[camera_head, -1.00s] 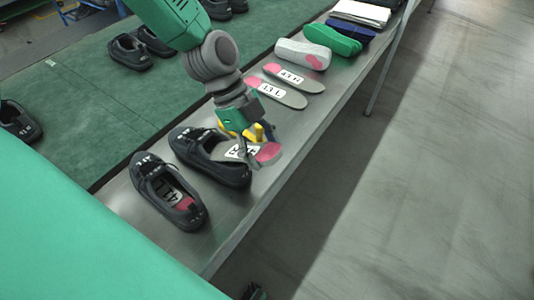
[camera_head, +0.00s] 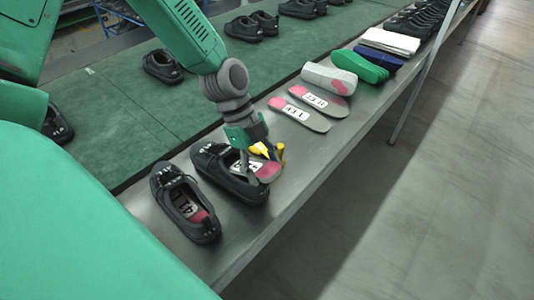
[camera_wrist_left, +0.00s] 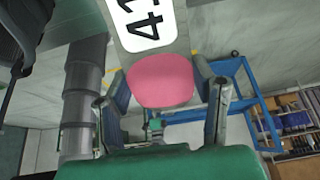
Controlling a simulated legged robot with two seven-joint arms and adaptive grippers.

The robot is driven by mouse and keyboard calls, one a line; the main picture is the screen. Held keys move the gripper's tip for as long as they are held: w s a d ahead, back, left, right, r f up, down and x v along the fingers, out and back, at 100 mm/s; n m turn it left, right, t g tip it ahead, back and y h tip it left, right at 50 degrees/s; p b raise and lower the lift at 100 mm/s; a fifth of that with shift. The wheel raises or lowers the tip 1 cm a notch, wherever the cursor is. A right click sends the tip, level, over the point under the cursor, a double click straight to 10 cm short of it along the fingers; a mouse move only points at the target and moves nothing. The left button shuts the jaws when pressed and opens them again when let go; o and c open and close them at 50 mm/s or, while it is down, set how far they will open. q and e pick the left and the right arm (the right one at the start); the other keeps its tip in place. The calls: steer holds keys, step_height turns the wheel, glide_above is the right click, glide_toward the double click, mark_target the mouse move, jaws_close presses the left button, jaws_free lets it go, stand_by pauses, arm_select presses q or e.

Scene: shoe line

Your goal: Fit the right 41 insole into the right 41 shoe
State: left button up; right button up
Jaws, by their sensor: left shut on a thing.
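The grey insole with a pink heel (camera_head: 268,170) is held by my left gripper (camera_head: 258,160) over the opening of the right-hand black shoe (camera_head: 226,178). In the left wrist view its pink heel (camera_wrist_left: 160,82) lies between the two fingers and its white label reads 41. Its front end reaches toward the shoe's opening; the arm and gripper partly cover it, so I cannot tell how deep it sits. The other black shoe (camera_head: 174,188) of the pair stands to the left with a labelled, pink-heeled insole inside. My right gripper is not in view.
Two labelled insoles (camera_head: 301,117) lie flat on the metal bench (camera_head: 290,165) farther back. Behind them are white, green (camera_head: 358,66) and blue insole stacks and a white stack of sheets (camera_head: 390,41). Black shoes stand on the green belt (camera_head: 120,112) alongside.

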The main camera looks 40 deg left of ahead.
arm_select(q)
steer(key=shift+w+a+f, duration=0.1)
steer(key=shift+a+f, duration=0.05)
steer(key=shift+a, duration=0.25)
steer(key=a, duration=0.2)
steer(key=a+f, duration=0.1)
steer(key=a, duration=0.1)
steer(key=shift+w+a+f, duration=0.1)
steer(key=shift+f, duration=0.1)
steer(key=shift+a+y, duration=0.2)
steer(key=shift+y, duration=0.1)
steer(key=shift+a+f, duration=0.2)
steer(key=shift+a, duration=0.05)
steer(key=shift+f+y, duration=0.4)
steer(key=shift+f, duration=0.4)
steer(key=shift+a, duration=0.2)
steer(key=o, duration=1.1)
steer(key=shift+d+f, duration=0.1)
